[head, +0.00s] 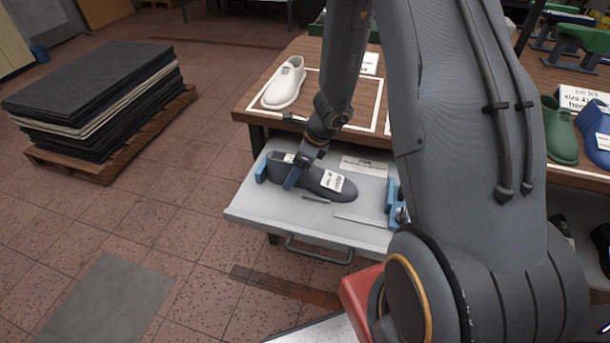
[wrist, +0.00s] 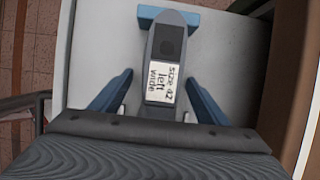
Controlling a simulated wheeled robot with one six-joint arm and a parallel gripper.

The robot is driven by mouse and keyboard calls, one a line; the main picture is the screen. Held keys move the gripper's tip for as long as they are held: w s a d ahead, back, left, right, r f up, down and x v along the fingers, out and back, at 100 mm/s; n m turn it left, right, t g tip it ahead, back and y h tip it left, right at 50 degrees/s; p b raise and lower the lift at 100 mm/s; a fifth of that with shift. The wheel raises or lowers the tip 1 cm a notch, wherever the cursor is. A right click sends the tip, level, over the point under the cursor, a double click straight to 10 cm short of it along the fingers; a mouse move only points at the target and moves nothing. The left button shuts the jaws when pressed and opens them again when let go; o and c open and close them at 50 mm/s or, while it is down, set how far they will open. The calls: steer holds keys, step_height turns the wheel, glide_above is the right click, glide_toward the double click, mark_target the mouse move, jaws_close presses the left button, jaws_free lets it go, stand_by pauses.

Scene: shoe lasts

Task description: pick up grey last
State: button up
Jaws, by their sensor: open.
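The grey last (head: 318,180) lies in the open drawer (head: 264,209), with white labels on it. In the wrist view the grey last (wrist: 169,44) runs up the middle, and its label (wrist: 161,84) reads "size 42 left wide". Its far end is at a blue block (wrist: 187,16). My gripper (head: 296,178) is at the last in the head view. In the wrist view my gripper (wrist: 160,93) has its two blue fingers apart, one on each side of the last, with gaps between. The near end of the last is hidden behind my gripper's body.
A white last (head: 285,84) stands on the wooden table above the drawer. Blue blocks (head: 394,203) sit at the drawer's right side. A green last (head: 560,131) and a blue last (head: 592,128) are at the right. Stacked dark sheets (head: 92,88) lie on a pallet at the left.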

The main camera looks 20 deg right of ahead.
steer(key=shift+f, duration=0.25)
steer(key=shift+r, duration=0.1)
jaws_close()
